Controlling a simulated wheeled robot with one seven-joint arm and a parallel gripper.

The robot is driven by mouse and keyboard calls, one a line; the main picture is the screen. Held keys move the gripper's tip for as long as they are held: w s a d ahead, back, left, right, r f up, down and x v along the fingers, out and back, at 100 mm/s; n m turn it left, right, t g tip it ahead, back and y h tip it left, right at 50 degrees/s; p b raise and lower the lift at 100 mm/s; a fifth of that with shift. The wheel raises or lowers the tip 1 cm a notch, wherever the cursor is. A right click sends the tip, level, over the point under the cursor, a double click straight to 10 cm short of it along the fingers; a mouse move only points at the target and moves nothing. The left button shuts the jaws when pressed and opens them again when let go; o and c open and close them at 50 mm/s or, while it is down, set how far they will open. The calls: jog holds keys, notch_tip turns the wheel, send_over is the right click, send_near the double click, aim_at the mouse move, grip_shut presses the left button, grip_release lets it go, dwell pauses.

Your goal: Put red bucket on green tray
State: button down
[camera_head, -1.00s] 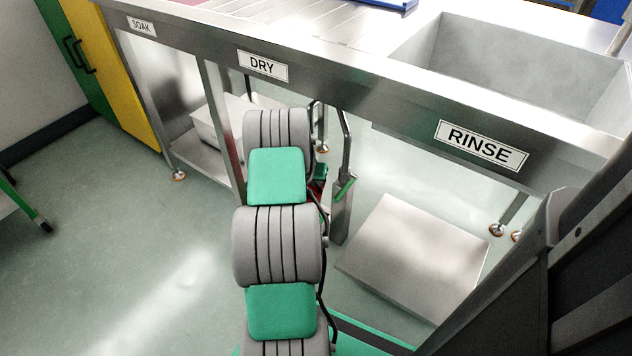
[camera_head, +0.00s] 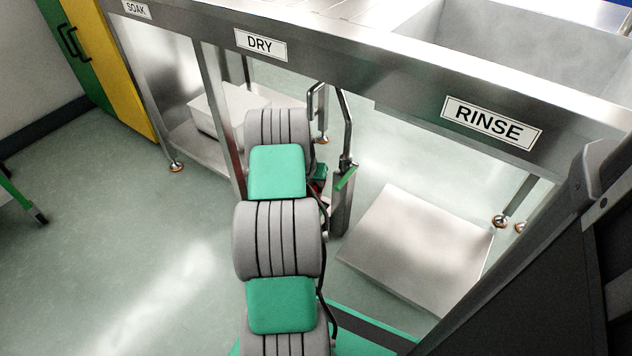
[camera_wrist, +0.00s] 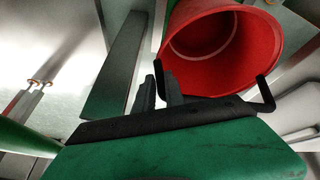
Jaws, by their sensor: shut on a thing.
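The red bucket (camera_wrist: 228,50) shows in the wrist view at the upper right, its open mouth towards the camera. My gripper (camera_wrist: 161,85) has its dark fingers close together at the bucket's lower left rim, shut on the bucket. The exact contact is hard to see. In the head view my arm hides most of the gripper and bucket; only a small red patch (camera_head: 319,186) shows beside the arm, under the counter edge. I cannot make out the green tray for certain in either view.
A steel counter (camera_head: 350,65) with DRY and RINSE labels and a sink crosses the scene. Table legs and a metal post (camera_head: 341,205) stand near my arm.

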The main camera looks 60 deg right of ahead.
jog(key=shift+f+b, duration=0.5)
jog(key=shift+f, duration=0.05)
jog(key=c, duration=1.4)
grip_release()
jog(key=shift+o, duration=0.4)
jog(key=shift+f, duration=0.1)
jog(key=p+v, duration=0.3)
jog(key=v, duration=0.5)
